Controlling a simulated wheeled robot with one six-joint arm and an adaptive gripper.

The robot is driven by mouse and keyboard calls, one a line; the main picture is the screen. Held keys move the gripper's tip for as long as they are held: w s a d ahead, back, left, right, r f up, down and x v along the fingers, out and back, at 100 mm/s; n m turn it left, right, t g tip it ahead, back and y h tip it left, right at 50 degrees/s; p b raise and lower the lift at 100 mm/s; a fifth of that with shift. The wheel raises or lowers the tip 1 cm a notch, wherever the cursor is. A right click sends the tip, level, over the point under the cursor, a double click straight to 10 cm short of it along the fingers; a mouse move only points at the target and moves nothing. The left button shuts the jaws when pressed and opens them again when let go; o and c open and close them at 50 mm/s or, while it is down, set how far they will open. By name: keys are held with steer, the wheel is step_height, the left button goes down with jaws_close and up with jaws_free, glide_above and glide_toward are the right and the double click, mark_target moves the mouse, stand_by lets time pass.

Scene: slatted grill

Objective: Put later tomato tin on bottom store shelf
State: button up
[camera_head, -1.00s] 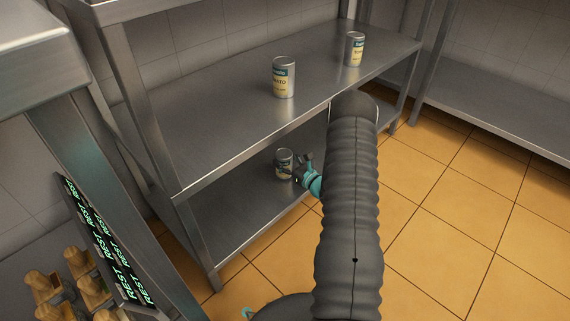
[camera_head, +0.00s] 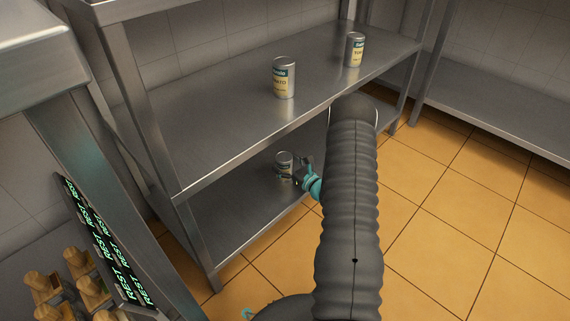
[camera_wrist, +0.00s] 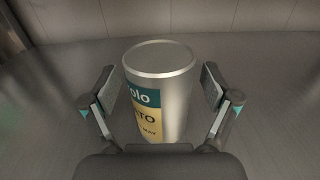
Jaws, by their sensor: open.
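A silver tomato tin (camera_head: 284,163) stands upright on the bottom shelf (camera_head: 225,215) of the steel rack. My gripper (camera_head: 297,172) is at the tin's right side in the head view. In the wrist view, the tin (camera_wrist: 160,85) with its teal and yellow label stands between the open fingers of my gripper (camera_wrist: 160,103). Gaps show between each finger and the tin. Two more tins stand upright on the shelf above: a tomato tin (camera_head: 284,78) near the middle and another tin (camera_head: 355,50) farther right. The lower part of the bottom tin is partly hidden by my gripper.
The upper shelf (camera_head: 200,130) lies above my gripper, with a rack post (camera_head: 195,245) at front left. Another steel rack (camera_head: 500,115) stands at right. Dark panels with "REST" lettering (camera_head: 105,245) and wooden pieces (camera_head: 75,265) are at lower left. The tiled floor at right is clear.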

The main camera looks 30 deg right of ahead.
steer(key=p+v, duration=0.1)
steer(key=v, duration=1.1)
